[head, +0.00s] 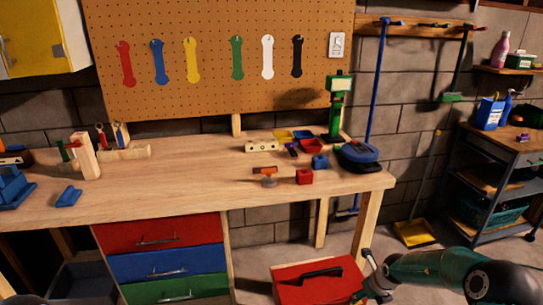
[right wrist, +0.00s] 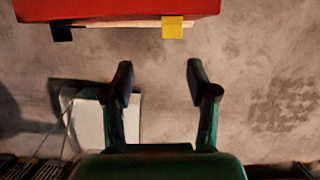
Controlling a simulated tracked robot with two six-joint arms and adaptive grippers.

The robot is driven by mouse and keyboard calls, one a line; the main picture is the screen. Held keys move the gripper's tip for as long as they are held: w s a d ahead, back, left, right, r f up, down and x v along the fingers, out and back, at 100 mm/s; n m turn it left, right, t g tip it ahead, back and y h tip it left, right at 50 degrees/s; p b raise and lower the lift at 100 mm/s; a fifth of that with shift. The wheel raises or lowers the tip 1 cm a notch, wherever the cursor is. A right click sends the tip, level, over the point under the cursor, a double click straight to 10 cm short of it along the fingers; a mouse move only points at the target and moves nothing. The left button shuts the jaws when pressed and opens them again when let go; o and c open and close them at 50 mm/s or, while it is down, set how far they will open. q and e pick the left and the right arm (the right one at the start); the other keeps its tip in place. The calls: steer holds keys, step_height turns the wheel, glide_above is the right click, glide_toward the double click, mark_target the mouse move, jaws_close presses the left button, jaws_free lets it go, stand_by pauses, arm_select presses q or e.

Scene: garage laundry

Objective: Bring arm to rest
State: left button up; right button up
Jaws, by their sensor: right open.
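My right arm comes in from the lower right in the head view. Its gripper (head: 368,284) is low, in front of the workbench and beside the right side of the red toolbox (head: 300,289). In the right wrist view the two fingers of the right gripper (right wrist: 160,78) are spread, with only bare floor between them. The gripper is empty. The red toolbox (right wrist: 120,9) is at the top of that view, apart from the fingertips, with a yellow latch and a black latch. My left gripper is not in view.
The wooden workbench (head: 220,180) holds several small tools and blocks. Red, blue and green drawers (head: 165,265) are below it at the left. A dark shelf cart (head: 497,160) stands at the right, near a yellow dustpan (head: 415,234). The concrete floor (right wrist: 265,90) around the gripper looks mostly clear.

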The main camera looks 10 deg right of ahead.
steer(key=s+a+f+n+g+h, duration=0.1)
steer(key=s+a+f+n+g, duration=0.1)
steer(key=s+a+f+n, duration=0.45)
steer(key=s+a+f+n+g, duration=0.1)
steer(key=s+a+f+n, duration=0.25)
steer(key=s+n, duration=0.65)
steer(key=s+a+r+n+y, duration=0.1)
steer(key=s+a+n+y, duration=0.3)
steer(key=s+a+n, duration=0.7)
steer(key=a+n, duration=0.1)
steer(key=n, duration=0.4)
steer(key=shift+s+a+r, duration=0.2)
steer(key=shift+s+r, duration=0.1)
steer(key=shift+s, duration=0.1)
